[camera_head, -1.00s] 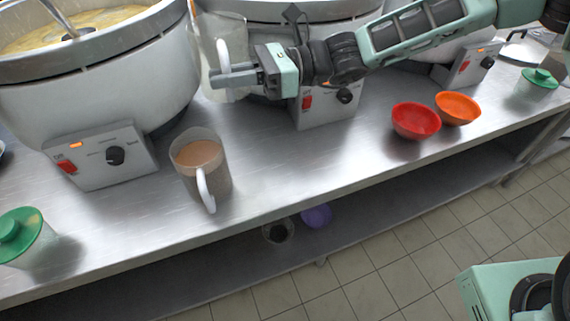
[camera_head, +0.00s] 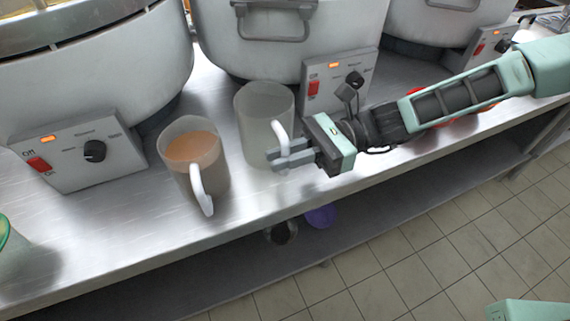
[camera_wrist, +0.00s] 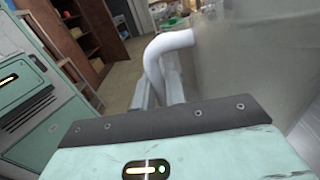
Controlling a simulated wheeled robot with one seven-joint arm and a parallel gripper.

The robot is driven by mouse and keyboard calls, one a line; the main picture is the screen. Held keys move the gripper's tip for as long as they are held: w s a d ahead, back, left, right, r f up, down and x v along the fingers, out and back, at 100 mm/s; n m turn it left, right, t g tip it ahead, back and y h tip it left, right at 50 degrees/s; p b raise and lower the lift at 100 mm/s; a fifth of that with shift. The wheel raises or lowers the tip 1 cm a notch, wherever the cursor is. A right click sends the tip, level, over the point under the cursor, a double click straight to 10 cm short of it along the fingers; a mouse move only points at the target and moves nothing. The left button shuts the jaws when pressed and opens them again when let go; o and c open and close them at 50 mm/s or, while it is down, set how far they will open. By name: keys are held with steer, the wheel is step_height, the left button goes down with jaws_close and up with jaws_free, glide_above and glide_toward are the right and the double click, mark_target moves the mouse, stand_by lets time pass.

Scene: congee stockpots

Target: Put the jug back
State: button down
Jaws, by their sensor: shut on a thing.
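A clear, empty-looking jug (camera_head: 262,118) with a white handle is upright at the counter, between the two nearer stockpots' control boxes. My gripper (camera_head: 278,158) is shut on this jug's white handle, from the right. In the wrist view the white handle (camera_wrist: 160,55) passes between the fingers, and the jug's cloudy wall (camera_wrist: 250,60) fills the right side. Whether its base touches the counter I cannot tell for sure. A second jug (camera_head: 196,160), holding brown liquid, stands just to its left with its white handle toward the front edge.
Large stockpots (camera_head: 110,70) stand along the back, with control boxes (camera_head: 80,155) in front. Red and orange bowls are mostly hidden behind my arm. A green-lidded container (camera_head: 8,240) is at far left. The steel counter (camera_head: 120,235) is clear at front left. A purple bowl (camera_head: 320,216) sits below.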

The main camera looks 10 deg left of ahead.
steer(key=shift+f, duration=1.5)
steer(key=c, duration=1.5)
jaws_free()
steer(key=shift+o, duration=0.2)
